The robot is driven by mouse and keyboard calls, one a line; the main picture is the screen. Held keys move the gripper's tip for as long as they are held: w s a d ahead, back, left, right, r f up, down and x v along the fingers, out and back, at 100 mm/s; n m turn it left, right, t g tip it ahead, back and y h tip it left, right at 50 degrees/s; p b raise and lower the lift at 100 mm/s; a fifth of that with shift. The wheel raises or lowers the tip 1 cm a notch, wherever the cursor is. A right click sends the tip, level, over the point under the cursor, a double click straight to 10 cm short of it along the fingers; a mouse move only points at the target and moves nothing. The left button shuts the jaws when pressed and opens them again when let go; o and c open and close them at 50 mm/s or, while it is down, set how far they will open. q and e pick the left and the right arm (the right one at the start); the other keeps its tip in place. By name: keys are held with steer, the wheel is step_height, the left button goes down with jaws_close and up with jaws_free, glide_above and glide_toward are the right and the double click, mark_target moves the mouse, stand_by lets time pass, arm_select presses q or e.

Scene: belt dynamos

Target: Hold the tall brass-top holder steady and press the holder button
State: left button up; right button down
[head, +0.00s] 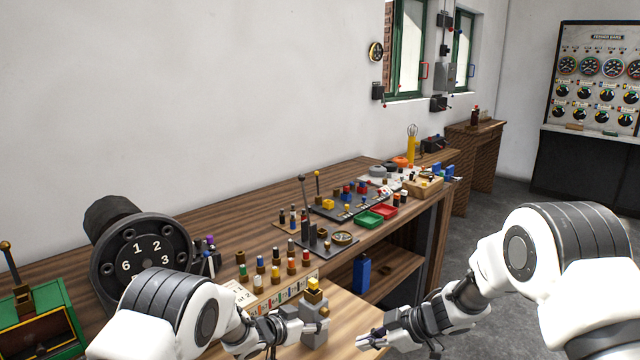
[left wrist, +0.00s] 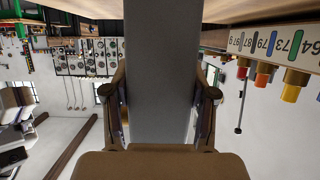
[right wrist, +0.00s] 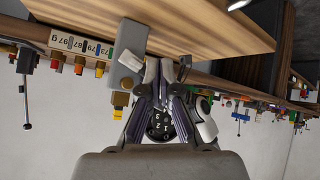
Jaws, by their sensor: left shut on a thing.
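The tall grey holder (head: 313,331) with a brass top (head: 314,288) stands upright at the bench's near end. A small round brass button (head: 324,312) shows on its right side, and in the right wrist view (right wrist: 127,83). My left gripper (head: 297,327) is shut on the holder. In the left wrist view its fingers lie on both sides of the grey body (left wrist: 160,70). My right gripper (head: 368,340) is to the right of the holder, apart from it. Its fingers look drawn together and empty in the right wrist view (right wrist: 168,70).
A numbered rack (head: 285,290) with several coloured pegs stands just behind the holder. A large dark dial drum (head: 145,250) and a green box (head: 40,320) are at left. Levers, red and green trays (head: 370,218) and small parts fill the bench further back.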

mark_target(325, 312)
steer(key=w+a+r, duration=0.1)
steer(key=w+a, duration=0.5)
steer(key=shift+w+a+n, duration=0.2)
steer(key=shift+w+n, duration=0.1)
steer(key=shift+n, duration=0.1)
stand_by(1.2)
arm_select(q)
steer(key=shift+d, duration=0.1)
arm_select(e)
steer(key=shift+w+a, duration=0.35)
